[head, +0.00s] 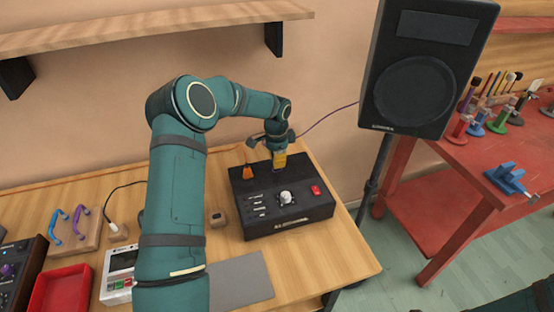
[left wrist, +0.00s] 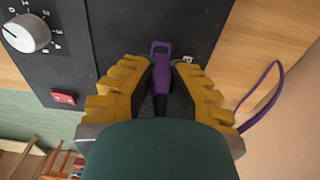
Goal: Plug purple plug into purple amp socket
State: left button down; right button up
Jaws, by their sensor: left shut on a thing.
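The purple plug (left wrist: 161,78) sits between the yellow fingers of my left gripper (left wrist: 160,88), which is shut on it. In the head view my left gripper (head: 279,161) is over the back part of the black amp (head: 262,228), and the plug is hidden there. The amp's dark top (left wrist: 112,28) also shows in the left wrist view, under the plug. I cannot tell whether the plug is in a socket or just above the top. The purple socket itself is not visible. My right gripper is not in view.
An orange plug (head: 248,171) stands at the amp's back left. The amp has a white knob (head: 286,197) and a red switch (head: 315,190). A purple cable (head: 325,116) runs toward the black speaker (head: 419,88). A wooden shelf (head: 150,28) hangs above.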

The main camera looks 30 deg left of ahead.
pick_arm(q)
jog(key=shift+f+b, duration=0.75)
jog(key=shift+f, duration=0.6)
jog(key=c, duration=1)
grip_release()
notch_tip(320, 180, up, 12)
jog(key=shift+r, duration=0.1)
